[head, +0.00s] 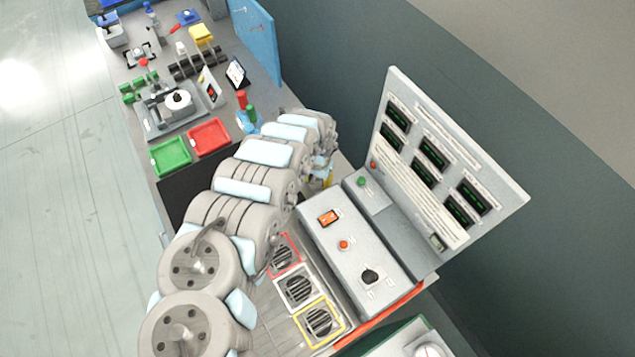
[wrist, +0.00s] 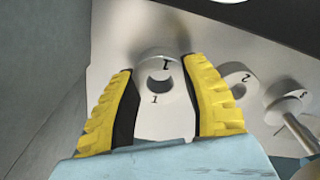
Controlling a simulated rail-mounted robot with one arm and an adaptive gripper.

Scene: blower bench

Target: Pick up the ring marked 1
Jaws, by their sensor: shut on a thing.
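I cannot tell whether the ring touches the panel. In the head view, my arm hides the ring and most of my gripper.
A ring marked 2 (wrist: 238,76) and a ring marked 3 (wrist: 288,104) are to the right on the panel. A metal rod (wrist: 300,130) shows by ring 3. In the head view, a grey control box (head: 345,245) with a tall display panel (head: 430,150) stands right of my arm.

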